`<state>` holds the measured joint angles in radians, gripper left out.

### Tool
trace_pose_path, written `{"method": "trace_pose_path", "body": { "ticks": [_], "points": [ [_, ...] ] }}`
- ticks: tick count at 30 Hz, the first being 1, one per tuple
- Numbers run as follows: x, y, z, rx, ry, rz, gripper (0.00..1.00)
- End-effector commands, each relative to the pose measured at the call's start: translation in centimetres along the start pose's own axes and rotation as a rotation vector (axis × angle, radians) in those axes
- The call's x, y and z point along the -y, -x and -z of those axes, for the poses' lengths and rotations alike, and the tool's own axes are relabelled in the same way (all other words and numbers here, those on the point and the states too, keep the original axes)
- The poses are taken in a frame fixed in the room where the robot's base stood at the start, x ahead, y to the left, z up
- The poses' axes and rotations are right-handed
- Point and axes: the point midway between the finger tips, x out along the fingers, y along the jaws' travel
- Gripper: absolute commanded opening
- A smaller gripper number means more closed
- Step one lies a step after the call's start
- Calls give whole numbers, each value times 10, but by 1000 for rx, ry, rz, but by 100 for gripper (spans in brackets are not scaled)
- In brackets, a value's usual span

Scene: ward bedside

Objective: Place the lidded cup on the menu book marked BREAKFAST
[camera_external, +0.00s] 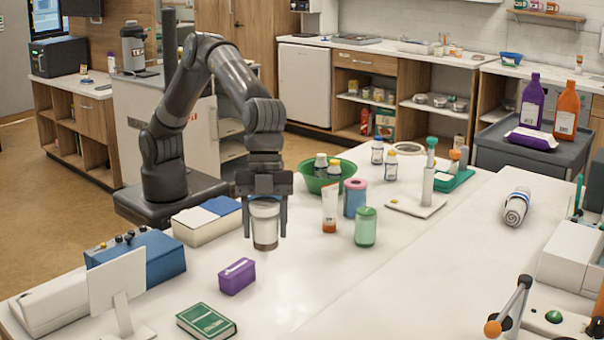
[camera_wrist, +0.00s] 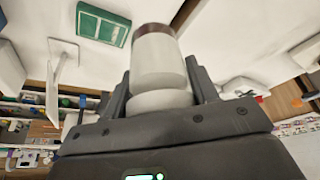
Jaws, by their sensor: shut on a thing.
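The lidded cup (camera_external: 265,229), white with a brown band at its base, is upright between the fingers of my gripper (camera_external: 265,236). My gripper points down and is shut on the cup, one finger on each side. The cup (camera_wrist: 156,60) also shows in the wrist view, its wider pale lid near the palm. I cannot tell whether its base touches the table. A green book (camera_external: 206,321) lies flat near the front edge, left of and nearer the camera than the cup. It also shows in the wrist view (camera_wrist: 102,25). Its cover lettering is too small to read.
A purple box (camera_external: 237,276) stands between cup and book. A blue box (camera_external: 150,258) and a white stand (camera_external: 117,288) are to the left. A tube (camera_external: 330,208), a green jar (camera_external: 366,228) and a green bowl (camera_external: 342,163) are right and behind. The front middle table is clear.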

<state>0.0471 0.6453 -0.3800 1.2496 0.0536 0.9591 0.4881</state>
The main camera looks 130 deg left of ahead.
Motion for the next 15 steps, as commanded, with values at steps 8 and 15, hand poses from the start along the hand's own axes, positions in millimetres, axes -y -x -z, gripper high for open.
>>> {"method": "trace_pose_path", "body": {
  "ticks": [8,15],
  "points": [
    [-98,-11,42,-17,-236,-91,24],
    [-135,-20,52,-22,-328,-126,24]
  ]
}}
